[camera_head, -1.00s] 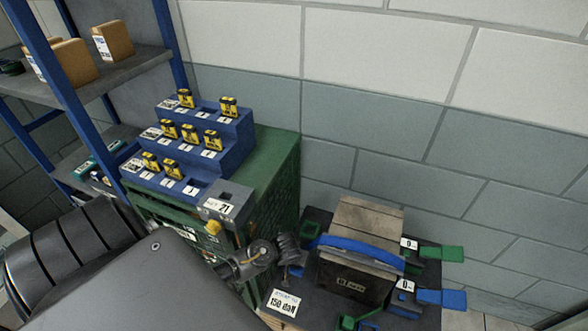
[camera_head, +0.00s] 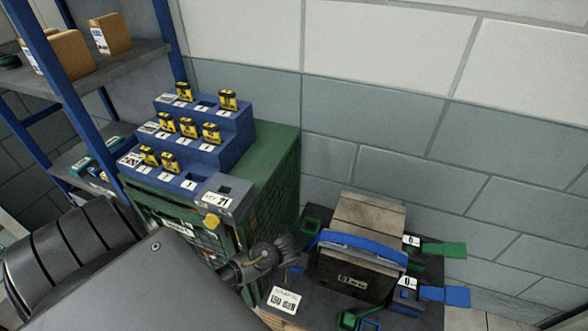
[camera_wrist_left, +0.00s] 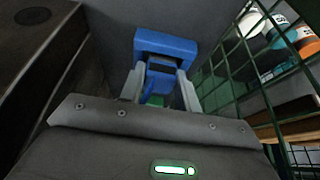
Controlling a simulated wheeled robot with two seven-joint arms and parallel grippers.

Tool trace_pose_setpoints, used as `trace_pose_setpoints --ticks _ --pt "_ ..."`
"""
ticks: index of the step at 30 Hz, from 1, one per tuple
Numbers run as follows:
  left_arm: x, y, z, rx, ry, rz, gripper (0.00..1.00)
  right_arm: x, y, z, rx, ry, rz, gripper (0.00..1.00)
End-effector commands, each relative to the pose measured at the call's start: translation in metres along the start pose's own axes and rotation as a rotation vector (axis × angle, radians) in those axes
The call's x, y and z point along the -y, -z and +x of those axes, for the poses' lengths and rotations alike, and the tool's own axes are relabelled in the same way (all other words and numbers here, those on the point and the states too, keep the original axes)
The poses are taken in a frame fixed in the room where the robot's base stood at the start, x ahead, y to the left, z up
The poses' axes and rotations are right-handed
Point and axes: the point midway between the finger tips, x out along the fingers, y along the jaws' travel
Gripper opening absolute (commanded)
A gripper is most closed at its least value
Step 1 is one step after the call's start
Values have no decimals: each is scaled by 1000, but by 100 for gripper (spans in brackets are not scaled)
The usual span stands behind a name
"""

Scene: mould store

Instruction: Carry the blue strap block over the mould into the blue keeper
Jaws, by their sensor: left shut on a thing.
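My left gripper (camera_head: 290,247) is at the left side of the mould (camera_head: 350,275), low beside the green crate. In the left wrist view its two pale fingers (camera_wrist_left: 160,88) are shut on the blue strap block (camera_wrist_left: 166,45). In the head view the block is largely hidden by the gripper. A blue strap (camera_head: 362,248) lies across the mould's upper front edge, from the left end to the right end. The blue keeper (camera_head: 405,297) stands at the mould's right end, beside a blue tab (camera_head: 456,297). My right gripper is not in view.
A green keeper (camera_head: 410,251) with a green tab (camera_head: 444,250) sits behind the blue one. The green crate (camera_head: 275,180) bears a blue stepped rack (camera_head: 222,152) with several yellow-black pieces. A label (camera_head: 284,300) lies at the bench front. A shelf (camera_head: 95,75) stands left.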

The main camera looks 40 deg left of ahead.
Motion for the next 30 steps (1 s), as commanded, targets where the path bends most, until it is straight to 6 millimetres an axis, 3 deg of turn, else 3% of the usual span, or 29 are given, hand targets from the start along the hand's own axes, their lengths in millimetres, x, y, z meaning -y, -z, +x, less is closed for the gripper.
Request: trace_pose_setpoints --ticks 7,8,12,20,30 --pt "0 -2 1 3 0 1 12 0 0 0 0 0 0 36" --pt "0 -2 1 3 0 1 34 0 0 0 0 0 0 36" --pt "0 -2 1 3 0 2 52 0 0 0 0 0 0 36" --pt "-1 -3 -8 5 0 2 56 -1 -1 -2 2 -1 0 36" --pt "-1 -2 -74 1 -3 0 58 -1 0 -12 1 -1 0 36"
